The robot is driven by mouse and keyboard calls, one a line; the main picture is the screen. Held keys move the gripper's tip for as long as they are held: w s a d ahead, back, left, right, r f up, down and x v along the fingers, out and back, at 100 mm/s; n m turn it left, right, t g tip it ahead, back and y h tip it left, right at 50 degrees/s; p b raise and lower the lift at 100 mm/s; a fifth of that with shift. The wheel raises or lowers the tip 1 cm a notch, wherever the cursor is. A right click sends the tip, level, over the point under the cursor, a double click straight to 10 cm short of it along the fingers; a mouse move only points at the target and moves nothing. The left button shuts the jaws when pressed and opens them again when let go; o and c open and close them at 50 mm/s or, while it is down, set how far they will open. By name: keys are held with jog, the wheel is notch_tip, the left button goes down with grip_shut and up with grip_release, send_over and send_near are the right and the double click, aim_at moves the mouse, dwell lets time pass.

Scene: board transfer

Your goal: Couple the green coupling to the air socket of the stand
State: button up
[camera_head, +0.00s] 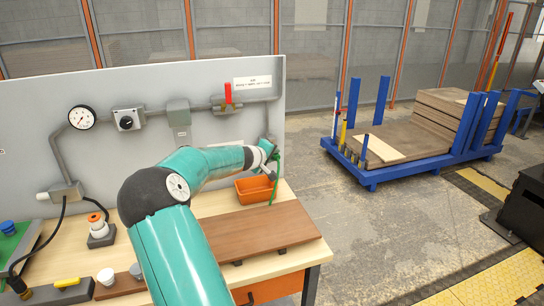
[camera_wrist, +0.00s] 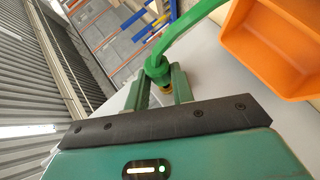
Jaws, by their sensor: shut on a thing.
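My gripper (camera_head: 270,158) is at the right end of the stand's grey panel (camera_head: 225,130), close to the lower end of the grey pipe (camera_head: 279,110). In the wrist view my gripper (camera_wrist: 162,78) is shut on the green coupling (camera_wrist: 156,68), with a brass-coloured part (camera_wrist: 167,88) showing between the fingers. A green hose (camera_head: 275,183) hangs from it; the hose (camera_wrist: 188,23) also arcs up and right in the wrist view. The air socket is not clear in either view, and I cannot tell whether the coupling touches it.
An orange bin (camera_head: 254,190) stands on the bench just below my gripper. A brown board (camera_head: 262,232) lies nearer on the bench. A red-handled valve (camera_head: 228,95) and a gauge (camera_head: 82,118) are on the panel. A blue board cart (camera_head: 420,160) stands on the floor beyond.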

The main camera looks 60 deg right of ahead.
jog(key=shift+w+d, duration=1)
jog(key=shift+w, duration=0.05)
dwell(0.7)
jog(key=o, duration=1.1)
jog(key=shift+c, duration=0.2)
jog(key=v, duration=1.3)
jog(key=shift+a+r, duration=0.25)
jog(key=shift+a, duration=0.05)
